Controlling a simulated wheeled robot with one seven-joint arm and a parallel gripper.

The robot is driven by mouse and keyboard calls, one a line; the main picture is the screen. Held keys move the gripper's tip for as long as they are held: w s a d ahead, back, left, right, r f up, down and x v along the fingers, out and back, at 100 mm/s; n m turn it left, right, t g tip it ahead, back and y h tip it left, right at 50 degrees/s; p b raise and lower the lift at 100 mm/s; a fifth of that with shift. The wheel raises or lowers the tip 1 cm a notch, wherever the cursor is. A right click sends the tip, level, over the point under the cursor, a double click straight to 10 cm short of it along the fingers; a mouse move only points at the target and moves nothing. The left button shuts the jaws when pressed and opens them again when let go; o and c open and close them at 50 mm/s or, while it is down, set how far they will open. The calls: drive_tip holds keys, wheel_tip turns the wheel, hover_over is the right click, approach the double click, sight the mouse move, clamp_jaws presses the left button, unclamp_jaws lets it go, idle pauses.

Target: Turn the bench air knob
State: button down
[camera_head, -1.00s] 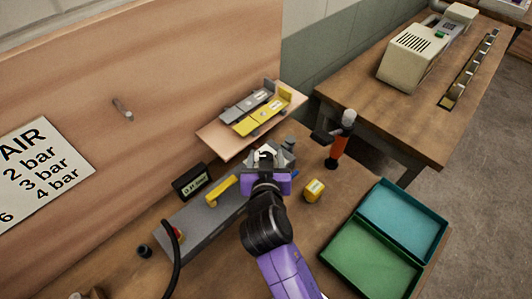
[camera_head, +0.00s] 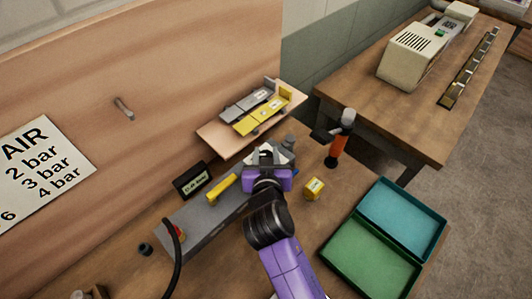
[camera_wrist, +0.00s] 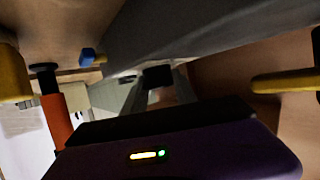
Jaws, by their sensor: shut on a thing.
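My gripper (camera_head: 267,155) is at the far end of the grey bench unit (camera_head: 190,227), seen from behind in the head view. In the wrist view its fingers (camera_wrist: 158,85) are closed around a small dark piece, the air knob (camera_wrist: 158,75). The knob is mostly hidden by the gripper in the head view. A black gauge box (camera_head: 191,180) with a small lit reading in bar stands behind the unit; its digits are too small to read surely. A yellow handle (camera_head: 221,187) lies on top of the unit and also shows in the wrist view (camera_wrist: 285,82).
An AIR sign (camera_head: 42,170) hangs on the wooden wall at left. A shelf (camera_head: 222,140) holds grey and yellow plates. A black hose (camera_head: 171,262) runs in front.

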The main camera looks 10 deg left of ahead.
drive_tip(key=shift+d+r+n+y+p, duration=0.1)
drive_tip(key=shift+n+y+p, duration=0.25)
drive_tip(key=shift+p, duration=0.25)
drive_tip(key=shift+r+n+g+y+p, duration=0.1)
drive_tip(key=shift+n+g+y+p, duration=0.2)
drive_tip(key=shift+n+y+p, duration=0.6)
drive_tip(key=shift+f+n+g+y+p, duration=0.25)
drive_tip(key=shift+n+g+y+p, duration=0.25)
drive_tip(key=shift+n+y+p, duration=0.35)
drive_tip(key=n+y+b, duration=0.1)
drive_tip(key=b, duration=0.1)
drive_tip(key=n+g+y+b, duration=0.1)
drive_tip(key=b, duration=0.1)
drive_tip(key=shift+f+y+b, duration=0.25)
drive_tip(key=shift+y+b, duration=0.05)
drive_tip(key=shift+y, duration=0.1)
drive_tip(key=n+g+y+b, duration=0.1)
drive_tip(key=b, duration=0.1)
drive_tip(key=shift+n+g+b, duration=0.3)
drive_tip(key=shift+b, duration=0.1)
drive_tip(key=shift+r+n+g+y+b, duration=0.15)
drive_tip(key=shift+n+g+y+b, duration=0.2)
drive_tip(key=shift+b, duration=0.3)
